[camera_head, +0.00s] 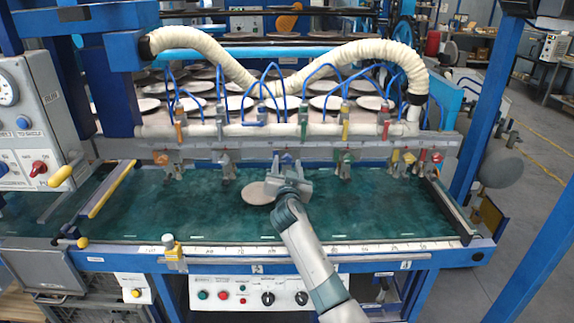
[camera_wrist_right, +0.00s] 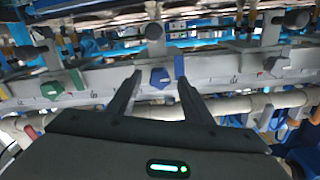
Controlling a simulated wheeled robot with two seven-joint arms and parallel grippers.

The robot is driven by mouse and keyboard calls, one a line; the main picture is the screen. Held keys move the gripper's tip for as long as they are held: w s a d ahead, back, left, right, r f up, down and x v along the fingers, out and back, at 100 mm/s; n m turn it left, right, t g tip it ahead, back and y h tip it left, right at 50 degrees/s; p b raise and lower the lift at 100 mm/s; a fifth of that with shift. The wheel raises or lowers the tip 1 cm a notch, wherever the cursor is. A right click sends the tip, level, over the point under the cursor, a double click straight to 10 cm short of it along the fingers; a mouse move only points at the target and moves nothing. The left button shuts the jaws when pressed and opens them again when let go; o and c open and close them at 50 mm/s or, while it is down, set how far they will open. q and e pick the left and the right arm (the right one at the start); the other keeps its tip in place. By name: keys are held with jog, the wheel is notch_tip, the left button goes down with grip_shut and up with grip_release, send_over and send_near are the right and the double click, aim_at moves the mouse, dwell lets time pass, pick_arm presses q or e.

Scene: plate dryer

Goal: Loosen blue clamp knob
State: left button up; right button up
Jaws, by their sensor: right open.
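The blue clamp knob (camera_wrist_right: 160,77) is a small dark blue faceted knob on the grey rail. In the right wrist view it sits between and just beyond the fingertips of my right gripper (camera_wrist_right: 158,75), with a gap to each finger. My right gripper (camera_head: 291,174) is open and empty, and in the head view it reaches up to the front of the clamp rail from below. There the gripper largely hides the knob. My left gripper is in neither view.
A green knob (camera_wrist_right: 52,90) is on the same rail, left in the wrist view. A round pale plate (camera_head: 262,192) lies on the green belt (camera_head: 130,215) beside my right gripper. Blue hoses arch above the rail (camera_head: 300,130). The belt is clear at left and right.

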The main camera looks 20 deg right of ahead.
jog(key=c, duration=1.1)
jog(key=shift+o, duration=0.2)
